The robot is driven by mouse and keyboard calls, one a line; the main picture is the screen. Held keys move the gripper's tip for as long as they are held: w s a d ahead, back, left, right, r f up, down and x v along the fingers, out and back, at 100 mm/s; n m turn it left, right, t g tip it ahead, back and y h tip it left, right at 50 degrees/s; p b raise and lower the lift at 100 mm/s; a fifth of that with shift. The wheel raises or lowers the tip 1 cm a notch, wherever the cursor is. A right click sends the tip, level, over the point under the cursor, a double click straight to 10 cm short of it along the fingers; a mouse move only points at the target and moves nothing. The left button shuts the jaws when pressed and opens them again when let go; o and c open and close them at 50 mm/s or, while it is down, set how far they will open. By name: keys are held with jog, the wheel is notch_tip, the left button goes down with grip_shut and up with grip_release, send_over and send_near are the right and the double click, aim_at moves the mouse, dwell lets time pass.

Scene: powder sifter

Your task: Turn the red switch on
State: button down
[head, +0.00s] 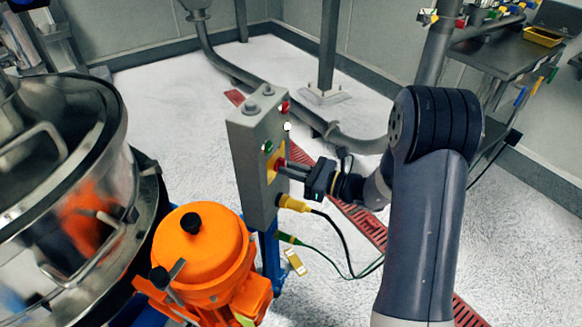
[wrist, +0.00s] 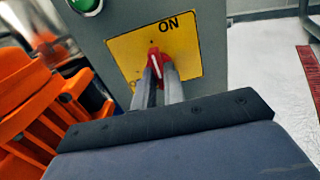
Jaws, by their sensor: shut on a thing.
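The red switch (wrist: 155,64) sits on a yellow plate (wrist: 191,50) with the word ON at its top right. A white line on the switch runs nearly upright, tilted slightly to the left at its top. My gripper (wrist: 157,78) is shut on the switch, with one finger on each side of it. In the head view, my gripper (head: 284,168) reaches from the right to the front of the grey control box (head: 240,165); the fingers partly hide the red switch (head: 277,164) there.
The box also carries a green button (head: 267,147), a white light (head: 287,127) and a red button (head: 284,107). An orange motor (head: 202,250) and a large metal sifter (head: 75,150) stand to the left. Cables (head: 335,225) hang below my gripper. Open floor lies to the right.

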dwell(0.3)
jog(key=c, duration=1.5)
grip_release()
jog(key=v, duration=1)
jog(key=shift+s+d, duration=0.15)
jog(key=shift+d, duration=0.25)
jog(key=x, duration=1.1)
jog(key=shift+d, duration=0.1)
